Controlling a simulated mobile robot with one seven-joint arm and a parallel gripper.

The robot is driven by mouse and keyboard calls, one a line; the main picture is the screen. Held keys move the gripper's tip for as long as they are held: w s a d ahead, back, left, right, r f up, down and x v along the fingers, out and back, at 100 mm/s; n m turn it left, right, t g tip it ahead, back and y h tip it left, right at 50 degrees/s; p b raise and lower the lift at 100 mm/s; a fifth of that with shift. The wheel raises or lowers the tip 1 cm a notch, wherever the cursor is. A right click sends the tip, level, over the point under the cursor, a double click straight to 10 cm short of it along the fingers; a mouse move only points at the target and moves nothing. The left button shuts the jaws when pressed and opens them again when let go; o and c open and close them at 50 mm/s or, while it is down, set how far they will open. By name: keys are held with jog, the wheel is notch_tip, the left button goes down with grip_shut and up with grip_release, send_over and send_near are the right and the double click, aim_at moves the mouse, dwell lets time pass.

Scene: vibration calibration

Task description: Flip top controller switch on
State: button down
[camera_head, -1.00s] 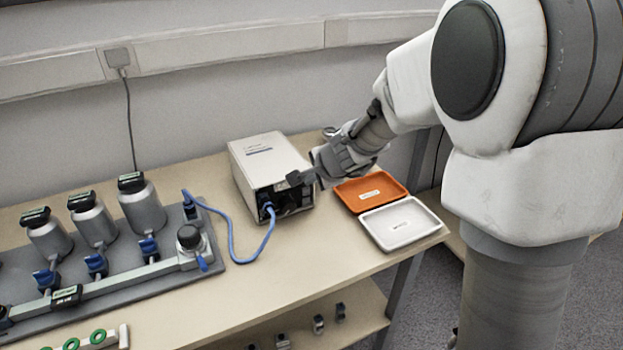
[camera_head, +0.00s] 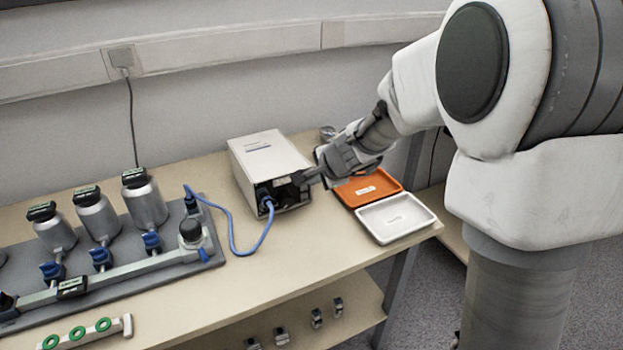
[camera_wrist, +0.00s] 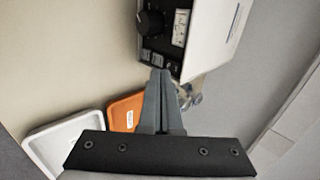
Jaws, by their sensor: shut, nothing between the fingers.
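The controller (camera_head: 268,160) is a white box with a dark front panel, standing on the bench near the wall. A blue cable plugs into its front. In the wrist view the controller (camera_wrist: 215,35) shows a black knob, a white meter and small dark switches (camera_wrist: 158,58) on its panel. My gripper (camera_head: 303,178) is shut and empty, its fingertips at the right part of the panel. In the wrist view the closed fingertips (camera_wrist: 160,75) are right by the switches. I cannot tell whether they touch, nor which position the top switch is in.
An orange tray (camera_head: 391,180) and a white tray (camera_head: 428,214) lie right of the controller, under and beside my wrist. A grey rig (camera_head: 150,268) with several metal cylinders stands at left. A blue cable (camera_head: 232,236) runs between it and the controller.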

jog(key=p+v, duration=0.4)
jog(key=v, duration=0.6)
jog(key=shift+s, duration=0.45)
jog(key=shift+d+r, duration=0.1)
jog(key=shift+d, duration=0.05)
